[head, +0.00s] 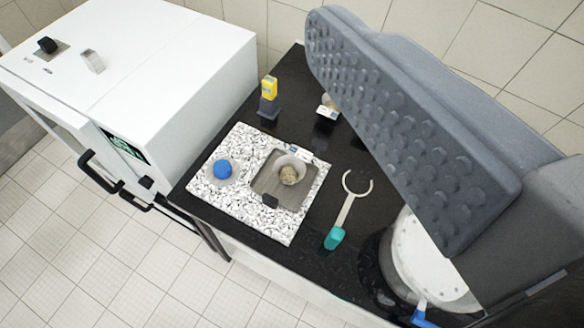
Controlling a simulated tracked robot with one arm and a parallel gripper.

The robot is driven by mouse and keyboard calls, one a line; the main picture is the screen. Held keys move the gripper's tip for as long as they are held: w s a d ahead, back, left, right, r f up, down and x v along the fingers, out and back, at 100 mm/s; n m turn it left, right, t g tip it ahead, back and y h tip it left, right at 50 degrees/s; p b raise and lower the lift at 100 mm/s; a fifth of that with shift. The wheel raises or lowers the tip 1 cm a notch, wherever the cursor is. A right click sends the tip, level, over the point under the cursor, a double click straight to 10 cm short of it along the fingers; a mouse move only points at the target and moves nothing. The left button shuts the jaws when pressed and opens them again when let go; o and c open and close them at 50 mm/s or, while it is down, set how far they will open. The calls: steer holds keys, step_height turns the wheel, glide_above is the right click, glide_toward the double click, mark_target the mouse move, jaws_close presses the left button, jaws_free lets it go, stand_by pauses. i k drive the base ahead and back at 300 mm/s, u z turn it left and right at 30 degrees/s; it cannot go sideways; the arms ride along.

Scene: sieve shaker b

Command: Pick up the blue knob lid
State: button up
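The blue knob lid (223,169) lies on the left part of a white-and-black speckled slab (262,222). Its round blue knob points up from a pale disc that blends into the slab. My gripper (410,130) shows as one large grey finger with a bumpy inner pad at the upper right. Nothing touches the visible pad, and the other finger is out of the picture. The finger is well to the right of the lid and apart from it.
Right of the lid, a bowl with brown material (289,173) sits on a grey balance (266,182).

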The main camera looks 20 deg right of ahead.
mark_target(221, 173)
steer(key=z, duration=2.8)
steer(key=k, duration=1)
steer(key=u, duration=1.45)
steer(key=i, duration=1)
